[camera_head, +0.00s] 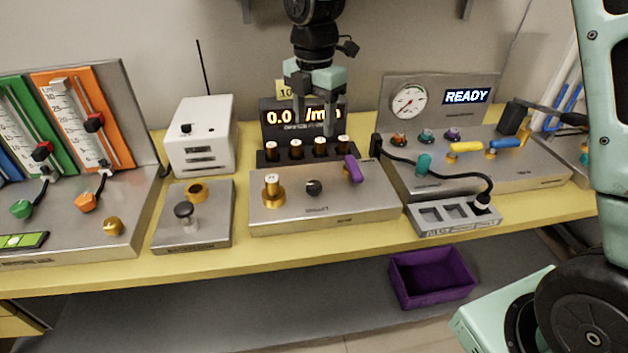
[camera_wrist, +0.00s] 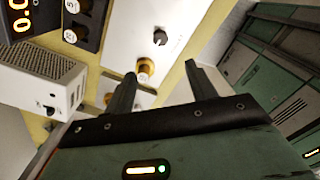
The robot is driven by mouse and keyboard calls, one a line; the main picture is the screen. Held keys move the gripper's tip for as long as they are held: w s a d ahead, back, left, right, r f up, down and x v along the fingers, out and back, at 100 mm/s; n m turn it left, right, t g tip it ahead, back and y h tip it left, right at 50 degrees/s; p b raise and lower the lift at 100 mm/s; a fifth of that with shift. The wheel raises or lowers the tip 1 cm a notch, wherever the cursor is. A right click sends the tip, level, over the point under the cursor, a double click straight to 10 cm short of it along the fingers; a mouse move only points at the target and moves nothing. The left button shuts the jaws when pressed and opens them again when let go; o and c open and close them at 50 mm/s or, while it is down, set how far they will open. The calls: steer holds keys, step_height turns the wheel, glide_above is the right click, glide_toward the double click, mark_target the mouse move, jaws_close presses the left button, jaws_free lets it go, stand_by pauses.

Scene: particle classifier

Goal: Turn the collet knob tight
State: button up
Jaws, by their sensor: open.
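A brass knob-like collet with a pale-topped piece standing in it (camera_head: 272,190) sits at the left of the middle metal box (camera_head: 370,206); I take it to be the collet knob. In the wrist view the brass collet (camera_wrist: 145,68) shows beyond and between my fingers, nearer the left one. My gripper (camera_head: 314,118) is open and empty, fingers pointing down. In the head view it hangs higher, in front of the display and toward the back of the bench. It is apart from the collet. Whether the collet is tight cannot be told.
The middle box also bears a black knob (camera_head: 314,187) and a purple lever (camera_head: 353,169). Behind it stands a dark rack (camera_head: 270,157) with several vials. A white box with an antenna (camera_head: 200,140) is to the left. A purple bin (camera_head: 432,280) sits below the bench.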

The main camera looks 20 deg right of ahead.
mark_target(314, 184)
step_height(314, 184, down, 17)
steer(key=shift+s+r+p, duration=0.1)
steer(key=shift+r+p, duration=0.05)
steer(key=shift+p, duration=0.15)
steer(key=c, duration=1)
